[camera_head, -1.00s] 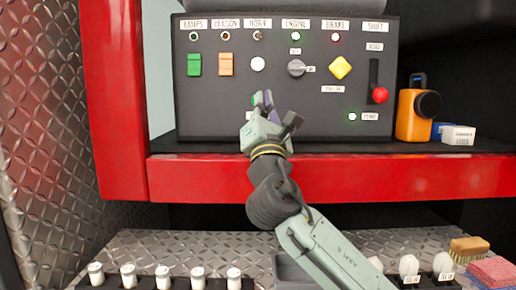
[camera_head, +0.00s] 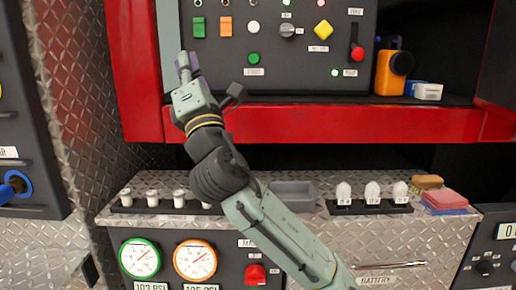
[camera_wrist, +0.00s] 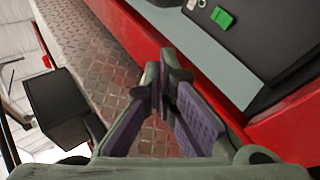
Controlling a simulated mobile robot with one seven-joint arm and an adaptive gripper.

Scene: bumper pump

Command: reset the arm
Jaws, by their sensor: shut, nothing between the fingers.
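My gripper (camera_head: 188,68) is raised at the upper left in the head view, in front of the left part of the black control panel (camera_head: 232,63). It looks clear of the panel's buttons. In the wrist view my gripper (camera_wrist: 161,85) has its purple-padded fingers meeting at the tips, with nothing between them. The red frame (camera_wrist: 140,42) and the diamond-plate wall (camera_wrist: 85,45) lie beyond the fingers. My arm runs from the lower right up to the gripper and hides part of the shelf front.
Below, a metal ledge holds white knobs, a grey tray (camera_head: 292,196), a sponge and cloths (camera_head: 445,200). Two gauges (camera_head: 139,258) and a red knob (camera_head: 256,274) sit lower.

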